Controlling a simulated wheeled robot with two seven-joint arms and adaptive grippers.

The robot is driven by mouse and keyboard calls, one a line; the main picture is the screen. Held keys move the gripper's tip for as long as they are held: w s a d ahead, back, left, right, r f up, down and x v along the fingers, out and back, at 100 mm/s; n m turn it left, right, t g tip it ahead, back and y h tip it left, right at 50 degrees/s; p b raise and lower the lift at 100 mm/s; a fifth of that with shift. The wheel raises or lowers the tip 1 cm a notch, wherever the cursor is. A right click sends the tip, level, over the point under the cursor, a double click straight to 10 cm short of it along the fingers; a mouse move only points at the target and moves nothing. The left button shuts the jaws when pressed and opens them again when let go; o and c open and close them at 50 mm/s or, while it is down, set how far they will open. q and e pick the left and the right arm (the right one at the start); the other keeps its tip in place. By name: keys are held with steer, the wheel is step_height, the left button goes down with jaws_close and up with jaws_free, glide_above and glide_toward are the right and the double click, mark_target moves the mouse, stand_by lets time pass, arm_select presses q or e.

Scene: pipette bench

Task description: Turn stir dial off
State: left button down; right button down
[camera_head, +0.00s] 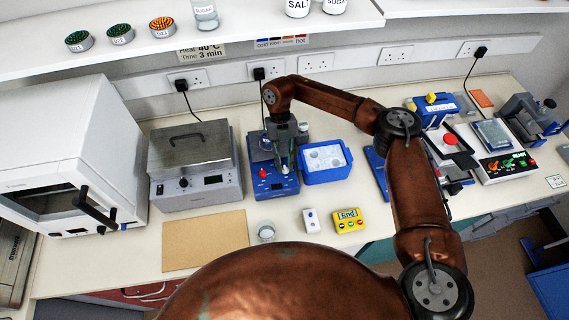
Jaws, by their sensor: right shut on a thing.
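My right gripper (286,160) is over the small blue device (285,184) at the middle of the bench, pointing down. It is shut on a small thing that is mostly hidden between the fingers. The blue device has a red knob (263,173) on its front left. Which dial is the stir dial I cannot read. My left gripper is not in view.
A blue tub (326,162) stands right beside the blue device. A grey lidded bath (193,170) and white oven (65,160) stand left. A brown board (205,241), small glass (266,232), white timer (311,220) and yellow End box (349,220) lie in front.

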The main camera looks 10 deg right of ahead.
steer(key=c, duration=1.8)
jaws_free()
steer(key=v, duration=1.2)
steer(key=shift+w, duration=0.1)
steer(key=shift+a, duration=0.1)
